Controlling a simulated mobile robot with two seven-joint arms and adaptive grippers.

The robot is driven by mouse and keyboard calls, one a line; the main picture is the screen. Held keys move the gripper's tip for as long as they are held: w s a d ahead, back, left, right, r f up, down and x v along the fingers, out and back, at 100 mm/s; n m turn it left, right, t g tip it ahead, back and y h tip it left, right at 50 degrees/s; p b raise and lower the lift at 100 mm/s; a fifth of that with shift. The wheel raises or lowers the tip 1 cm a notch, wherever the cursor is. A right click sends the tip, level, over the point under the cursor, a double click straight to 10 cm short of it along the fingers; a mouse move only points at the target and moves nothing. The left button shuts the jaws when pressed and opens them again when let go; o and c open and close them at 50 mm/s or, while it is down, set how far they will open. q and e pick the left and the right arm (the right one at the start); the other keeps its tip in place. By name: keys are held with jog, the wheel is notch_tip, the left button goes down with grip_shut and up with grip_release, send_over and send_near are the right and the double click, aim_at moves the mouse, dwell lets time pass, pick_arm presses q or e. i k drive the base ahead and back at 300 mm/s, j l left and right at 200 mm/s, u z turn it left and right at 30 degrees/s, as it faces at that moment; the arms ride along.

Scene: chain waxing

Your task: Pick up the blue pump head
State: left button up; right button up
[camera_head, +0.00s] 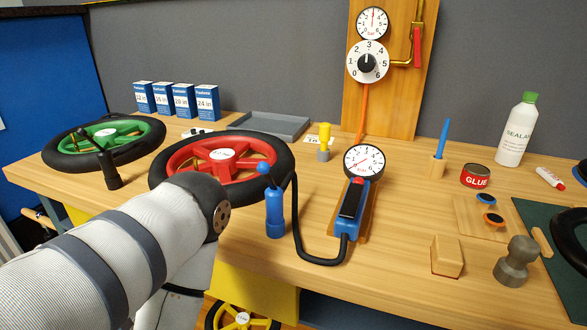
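The blue pump head (275,213) stands upright on the table near its front edge, left of the floor-pump body. A small blue ball knob (263,168) sits above it on a short dark lever. The black hose (297,215) runs from the blue pump body (352,205) and arches up beside the head; the exact join is hard to make out. My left arm comes in from the lower left and its dark wrist joint ends left of the pump head, apart from it in the picture. No fingers of my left gripper show. My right gripper is not in view.
A red wheel (178,160) lies behind my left wrist, with a green wheel (78,143) further left. A round gauge (364,162) stands on the pump. A wooden block (447,256) and a grey metal piece (517,262) stand to the right. Bare table lies around the pump head.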

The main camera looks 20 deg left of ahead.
aim_at(274, 199)
jog(key=k+u, duration=0.15)
jog(key=u, duration=0.25)
jog(key=k+u, duration=0.15)
jog(key=u, duration=0.2)
jog(key=k+j+u, duration=0.1)
jog(key=u, duration=0.3)
jog(key=k+j+u, duration=0.15)
jog(key=u, duration=0.2)
